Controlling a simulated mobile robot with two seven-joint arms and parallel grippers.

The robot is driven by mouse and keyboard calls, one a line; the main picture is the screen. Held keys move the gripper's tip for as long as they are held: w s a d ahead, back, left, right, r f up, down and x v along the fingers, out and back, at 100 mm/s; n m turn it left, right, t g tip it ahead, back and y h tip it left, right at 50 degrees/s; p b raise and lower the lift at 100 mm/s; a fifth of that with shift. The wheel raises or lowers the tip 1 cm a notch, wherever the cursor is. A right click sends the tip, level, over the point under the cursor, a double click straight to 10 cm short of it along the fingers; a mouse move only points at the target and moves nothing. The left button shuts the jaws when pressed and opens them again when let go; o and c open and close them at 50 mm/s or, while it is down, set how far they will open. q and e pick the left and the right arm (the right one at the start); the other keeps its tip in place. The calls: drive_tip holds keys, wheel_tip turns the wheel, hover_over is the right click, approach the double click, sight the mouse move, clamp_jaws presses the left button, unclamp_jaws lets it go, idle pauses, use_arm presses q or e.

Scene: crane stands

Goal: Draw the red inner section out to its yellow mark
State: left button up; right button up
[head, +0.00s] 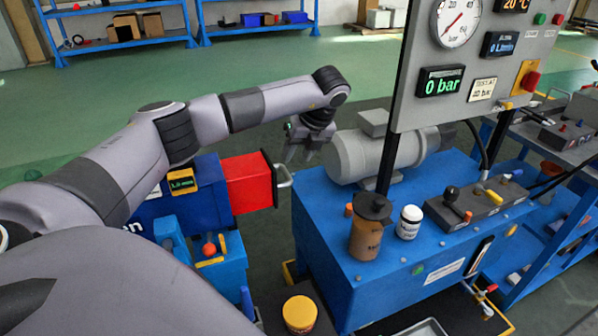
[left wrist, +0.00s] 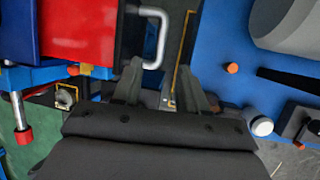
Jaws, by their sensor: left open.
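The red inner section (head: 248,182) sticks out a short way from a blue outer section (head: 208,190). Its end has a dark plate with a light grey handle (head: 285,178). In the left wrist view the red section (left wrist: 78,28) is at upper left and the handle (left wrist: 160,40) at upper middle. My left gripper (head: 306,143) is open and empty, above and a little beyond the handle in the head view. Its fingers (left wrist: 161,80) point toward the handle without holding it. I see no yellow mark on the red part showing. My right gripper is not in view.
A blue hydraulic bench (head: 325,235) with a grey motor (head: 365,155), a brown bottle (head: 366,238) and a gauge panel (head: 420,105) stands close to the right of the handle. A narrow strip of floor separates them. A yellow-framed display (head: 182,182) sits on the blue section.

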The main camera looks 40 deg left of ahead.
sight(288, 174)
use_arm(q)
drive_tip(key=x, duration=0.7)
drive_tip(key=shift+f+p, duration=0.1)
drive_tip(key=shift+p, duration=0.25)
drive_tip(key=shift+c, duration=0.2)
clamp_jaws()
